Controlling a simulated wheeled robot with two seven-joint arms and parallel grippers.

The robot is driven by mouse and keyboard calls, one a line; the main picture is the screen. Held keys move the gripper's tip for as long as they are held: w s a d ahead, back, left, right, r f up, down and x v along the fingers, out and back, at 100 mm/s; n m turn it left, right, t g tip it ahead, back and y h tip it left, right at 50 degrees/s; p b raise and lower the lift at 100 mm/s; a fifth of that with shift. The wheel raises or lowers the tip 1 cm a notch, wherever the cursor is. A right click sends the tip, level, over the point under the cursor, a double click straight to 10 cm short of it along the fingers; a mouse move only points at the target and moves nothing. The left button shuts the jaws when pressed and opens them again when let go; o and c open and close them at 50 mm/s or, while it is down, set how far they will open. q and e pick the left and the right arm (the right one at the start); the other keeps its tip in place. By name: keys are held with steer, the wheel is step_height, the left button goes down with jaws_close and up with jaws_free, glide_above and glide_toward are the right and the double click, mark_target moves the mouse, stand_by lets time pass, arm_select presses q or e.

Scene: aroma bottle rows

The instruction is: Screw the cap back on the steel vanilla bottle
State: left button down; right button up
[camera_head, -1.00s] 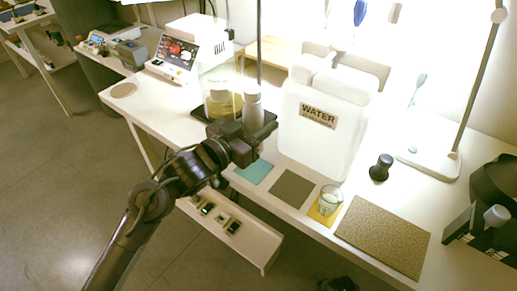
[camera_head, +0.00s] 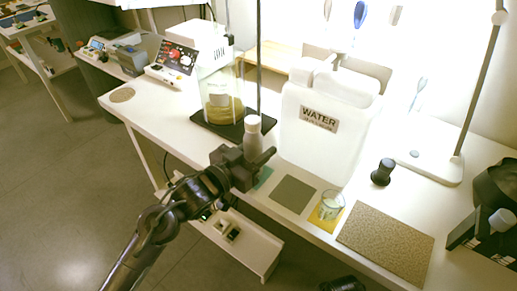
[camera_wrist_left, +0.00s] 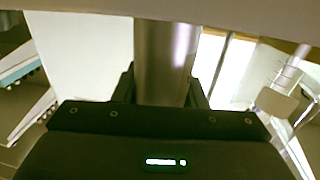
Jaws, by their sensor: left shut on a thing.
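My left gripper (camera_head: 250,163) is shut around a steel bottle (camera_head: 253,143) and holds it upright above the front edge of the table. A narrower pale grey top (camera_head: 253,122) shows on the bottle; I cannot tell whether it is a cap or a bare neck. In the left wrist view the bottle's shiny steel body (camera_wrist_left: 165,60) stands between the jaws, and its top is out of frame. No loose cap can be clearly made out. My right gripper is not in view.
A glass vessel (camera_head: 221,75) with yellowish contents stands on a black base behind the bottle. A white WATER jug (camera_head: 325,145) is to the right. Grey (camera_head: 293,194) and cork (camera_head: 385,240) mats, a glass cup (camera_head: 331,203) and a dark knob-like item (camera_head: 382,171) lie farther right.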

arm_select(q)
steer(key=c, duration=0.9)
jaws_free()
steer(key=shift+f, duration=0.1)
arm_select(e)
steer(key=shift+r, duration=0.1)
arm_select(q)
steer(key=shift+r, duration=0.2)
steer(key=shift+p+v, duration=0.3)
steer(key=shift+v, duration=5.7)
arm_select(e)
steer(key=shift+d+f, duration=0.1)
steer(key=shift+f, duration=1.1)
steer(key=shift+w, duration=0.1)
